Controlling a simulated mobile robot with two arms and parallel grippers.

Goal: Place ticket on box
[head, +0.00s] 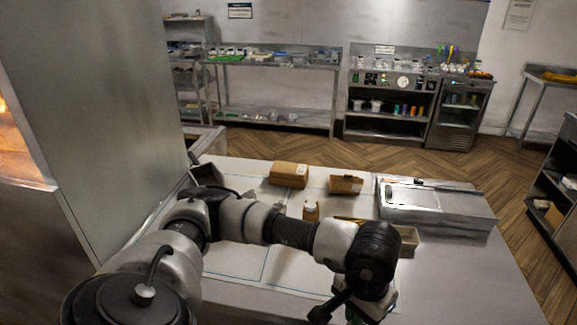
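Two brown cardboard boxes stand on the pale counter: one box (289,175) at the middle back, and a second box (346,184) to its right. Small pale patches show on both boxes; I cannot tell whether either is a ticket. No separate ticket can be made out. My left arm reaches across the counter from the left. Its gripper (343,308) points down at the lower middle, nearer to me than the boxes and apart from them. Its fingers are mostly hidden by the wrist, so their opening and any held thing cannot be made out. My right gripper is out of view.
A small brown item (311,211) stands in front of the boxes. A metal unit (435,208) takes up the counter's right side, with a shallow tan container (408,240) at its near left. The counter's front right (470,285) is clear. A tall grey panel (110,110) blocks the left.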

